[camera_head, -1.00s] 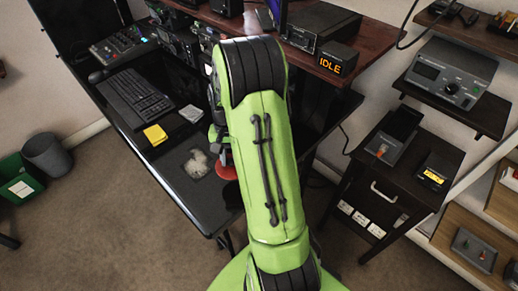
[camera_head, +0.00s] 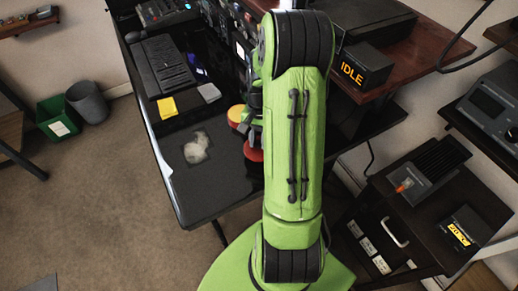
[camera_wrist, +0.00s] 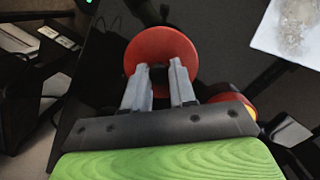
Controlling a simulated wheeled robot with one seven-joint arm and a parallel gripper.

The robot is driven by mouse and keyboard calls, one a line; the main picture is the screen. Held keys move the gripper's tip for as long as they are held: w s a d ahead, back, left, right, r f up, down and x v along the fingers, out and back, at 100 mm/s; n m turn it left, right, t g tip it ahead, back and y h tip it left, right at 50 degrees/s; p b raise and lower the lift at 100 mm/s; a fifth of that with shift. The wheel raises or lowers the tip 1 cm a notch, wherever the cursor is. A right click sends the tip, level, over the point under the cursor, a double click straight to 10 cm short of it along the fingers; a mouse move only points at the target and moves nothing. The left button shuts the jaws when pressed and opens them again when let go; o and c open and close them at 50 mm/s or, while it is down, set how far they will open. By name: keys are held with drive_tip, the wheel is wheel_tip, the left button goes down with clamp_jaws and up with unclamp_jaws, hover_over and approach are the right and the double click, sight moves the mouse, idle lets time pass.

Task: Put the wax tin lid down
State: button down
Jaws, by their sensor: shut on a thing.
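The red round wax tin lid (camera_wrist: 157,47) is at my gripper's fingertips in the wrist view. In the head view the lid (camera_head: 253,152) shows partly from behind my arm, over the black desk. My gripper (camera_wrist: 159,70) is shut on the lid's near edge; I cannot tell whether the lid touches the desk. A round tin (camera_wrist: 238,103), yellow-orange with red, is partly hidden behind my gripper in the wrist view. In the head view the tin (camera_head: 236,114) stands on the desk just beyond the lid.
The front corner is clear. A raised wooden shelf with an IDLE display (camera_head: 356,73) stands right.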

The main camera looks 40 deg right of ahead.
sight(259, 142)
drive_tip(key=shift+f+b, duration=0.55)
drive_tip(key=shift+f, duration=1.35)
drive_tip(key=c, duration=0.9)
unclamp_jaws()
drive_tip(key=r+p, duration=0.1)
drive_tip(key=r, duration=0.1)
drive_tip(key=r+p, duration=0.1)
drive_tip(key=r, duration=0.2)
drive_tip(key=d+r+p, duration=0.1)
drive_tip(key=r, duration=0.1)
drive_tip(key=shift+w+r, duration=0.25)
drive_tip(key=shift+r, duration=0.1)
drive_tip(key=a+r+n+t+h, duration=0.1)
drive_tip(key=a+r+n+h, duration=0.15)
drive_tip(key=a+r, duration=0.45)
drive_tip(key=s+a+r+n+t, duration=0.1)
drive_tip(key=s+a+r+n, duration=0.2)
drive_tip(key=s+a, duration=0.1)
drive_tip(key=s+a+r+n+t, duration=0.2)
drive_tip(key=s+a+r+n, duration=0.1)
drive_tip(key=s+a+r, duration=0.1)
drive_tip(key=s+a+r+n+t+y, duration=0.1)
drive_tip(key=s+a+r+n+t, duration=0.1)
drive_tip(key=a, duration=0.4)
drive_tip(key=shift+s+a+r+n, duration=0.1)
drive_tip(key=shift+s+r+n, duration=0.75)
drive_tip(key=shift+s, duration=0.05)
